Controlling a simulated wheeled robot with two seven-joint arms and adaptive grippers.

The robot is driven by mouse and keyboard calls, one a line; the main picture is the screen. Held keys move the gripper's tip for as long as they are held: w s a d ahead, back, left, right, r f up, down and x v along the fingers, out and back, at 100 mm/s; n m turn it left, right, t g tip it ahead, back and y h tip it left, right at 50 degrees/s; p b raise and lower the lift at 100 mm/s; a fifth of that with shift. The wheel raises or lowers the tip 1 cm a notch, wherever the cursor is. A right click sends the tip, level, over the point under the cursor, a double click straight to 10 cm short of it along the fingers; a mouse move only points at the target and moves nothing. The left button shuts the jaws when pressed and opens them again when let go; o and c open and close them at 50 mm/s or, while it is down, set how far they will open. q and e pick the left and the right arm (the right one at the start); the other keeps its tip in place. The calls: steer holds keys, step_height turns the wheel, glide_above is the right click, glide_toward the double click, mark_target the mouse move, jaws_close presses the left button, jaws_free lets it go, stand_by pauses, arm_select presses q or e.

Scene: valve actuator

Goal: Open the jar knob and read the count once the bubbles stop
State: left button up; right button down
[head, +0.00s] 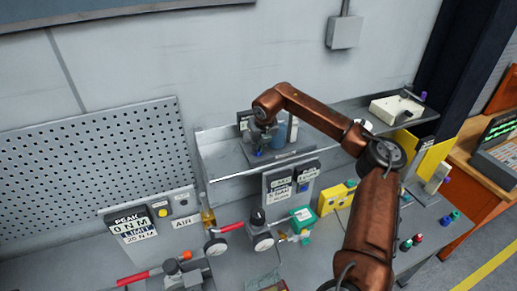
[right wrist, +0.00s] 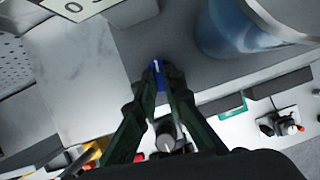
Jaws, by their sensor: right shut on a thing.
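The jar (head: 278,136) is a bluish cylinder on the wall shelf in the head view. It shows large at the top right of the right wrist view (right wrist: 245,32), with a pale rim. My right gripper (head: 260,145) reaches down to the shelf just left of the jar. In the right wrist view its dark green fingers (right wrist: 158,78) are shut on a small blue knob (right wrist: 158,67) with a white mark. A pale counter plate (right wrist: 75,8) is cut off at the top left, its digits only partly readable. Bubbles cannot be made out. My left gripper is not in view.
The shelf (head: 222,163) runs along the wall, with a pale box (head: 397,108) at its right. A pegboard (head: 80,150) is at left.

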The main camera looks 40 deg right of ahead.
steer(key=m, duration=0.1)
steer(key=m+h, duration=0.1)
steer(key=m, duration=0.1)
steer(key=shift+w+a+m+g+b, duration=0.15)
steer(key=shift+m+g+b, duration=0.15)
steer(key=shift+b, duration=0.1)
steer(key=m, duration=0.2)
steer(key=m+g+h, duration=0.1)
steer(key=m, duration=0.1)
steer(key=shift+w+a+r+m, duration=0.1)
steer(key=shift+w+a+m, duration=0.05)
steer(key=shift+m, duration=0.15)
steer(key=m+g, duration=0.1)
steer(key=m, duration=0.1)
steer(key=m+g, duration=0.1)
steer(key=m, duration=0.1)
steer(key=shift+w+h, duration=0.2)
steer(key=shift+h, duration=0.2)
steer(key=shift+w+m+g+p, duration=0.15)
steer(key=shift+m+g+p, duration=0.4)
steer(key=shift+m, duration=1.35)
steer(key=shift+g, duration=0.25)
steer(key=c, duration=2)
jaws_free()
steer(key=v, duration=1.2)
